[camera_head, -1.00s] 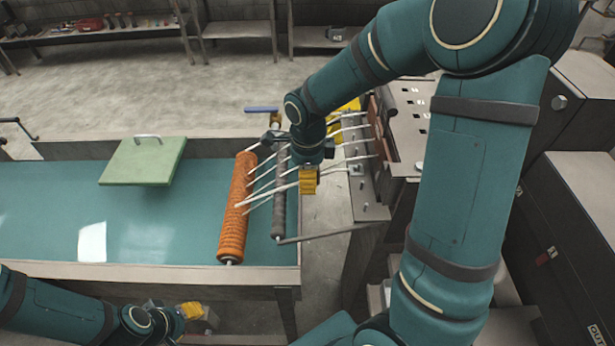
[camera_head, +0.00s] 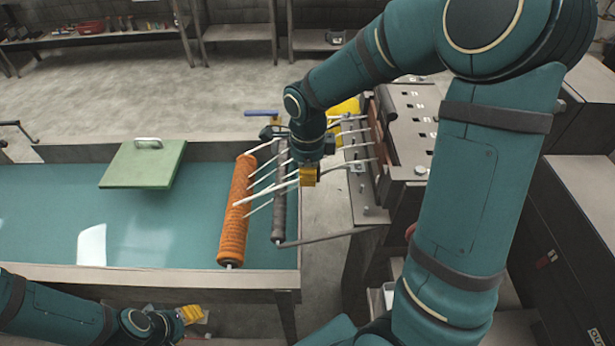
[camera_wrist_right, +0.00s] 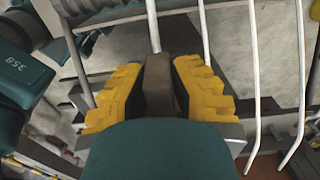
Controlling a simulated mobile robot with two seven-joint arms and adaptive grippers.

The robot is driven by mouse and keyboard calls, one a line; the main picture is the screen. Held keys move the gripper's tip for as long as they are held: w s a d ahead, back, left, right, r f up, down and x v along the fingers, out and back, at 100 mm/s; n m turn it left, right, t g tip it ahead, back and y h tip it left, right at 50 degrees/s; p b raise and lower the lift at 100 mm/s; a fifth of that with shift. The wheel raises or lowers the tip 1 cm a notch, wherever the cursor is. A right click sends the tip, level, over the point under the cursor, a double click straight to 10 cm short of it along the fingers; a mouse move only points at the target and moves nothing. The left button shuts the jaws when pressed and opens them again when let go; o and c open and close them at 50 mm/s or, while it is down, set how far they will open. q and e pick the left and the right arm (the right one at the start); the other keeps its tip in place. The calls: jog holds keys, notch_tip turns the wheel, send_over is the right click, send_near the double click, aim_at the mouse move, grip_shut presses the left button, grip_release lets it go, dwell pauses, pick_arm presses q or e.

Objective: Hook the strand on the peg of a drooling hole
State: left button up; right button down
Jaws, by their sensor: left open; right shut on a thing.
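Small pegs show on the grey plate (camera_head: 368,190) below the die; which hole drools is unclear. My left gripper (camera_head: 190,314) is open and empty at the lower left, before the tank.
A blue-green tank (camera_head: 60,225) fills the left, with a green lidded plate (camera_head: 143,163) on it. A grey roller (camera_head: 279,210) stands right of the orange one. A thin rod (camera_head: 330,236) reaches from it toward the machine. Other strands crowd my right gripper.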

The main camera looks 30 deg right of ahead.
notch_tip(320, 180, up, 8)
jog(key=shift+p, duration=0.45)
jog(key=shift+r+p, duration=1.6)
jog(key=shift+r, duration=0.6)
jog(key=s+a+f+b, duration=0.1)
jog(key=s+f+b, duration=0.1)
jog(key=f, duration=0.3)
jog(key=s+a+f+b, duration=0.1)
jog(key=s+f+b, duration=0.1)
jog(key=f+b, duration=0.2)
jog(key=shift+s+a+f, duration=0.15)
jog(key=shift+s+f, duration=0.1)
jog(key=shift+f, duration=0.8)
jog(key=shift+f+b, duration=1.55)
jog(key=shift+b, duration=0.15)
jog(key=c, duration=0.9)
grip_release()
